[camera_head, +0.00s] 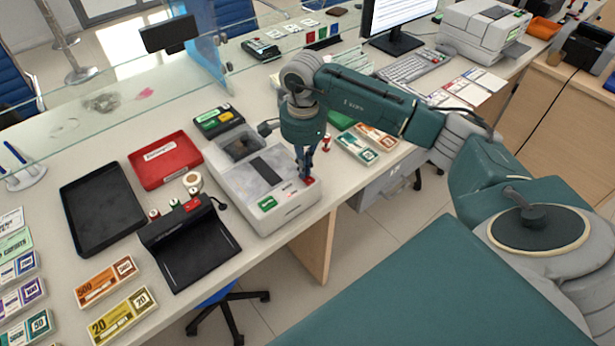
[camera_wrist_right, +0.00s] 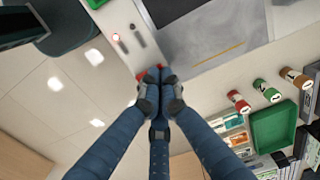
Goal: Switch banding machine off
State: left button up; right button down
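The banding machine, which I take to be the grey-white box (camera_head: 228,160) with a dark strip on top, stands at the counter's front edge. A red switch (camera_head: 309,181) sits at its right front corner; it also shows in the right wrist view (camera_wrist_right: 142,76), partly hidden by fingertips. My right gripper (camera_head: 304,174) points down at the switch, fingertips together in the right wrist view (camera_wrist_right: 158,85), holding nothing. They look touching or just above the switch; I cannot tell which. My left gripper is out of view.
Left of the machine are a black device (camera_head: 190,245), a red box (camera_head: 164,160) and a black tray (camera_head: 101,214). Banknote bundles (camera_head: 123,316) lie farther left. A green tray (camera_wrist_right: 274,130) and stamps (camera_wrist_right: 267,90) stand close on the other side. A glass screen runs behind.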

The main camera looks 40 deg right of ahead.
jog(key=shift+s, duration=0.1)
jog(key=shift+r+p, duration=0.45)
jog(key=shift+r, duration=0.15)
jog(key=shift+r+p, duration=1.45)
jog(key=shift+r, duration=1.35)
jog(key=shift+a, duration=0.1)
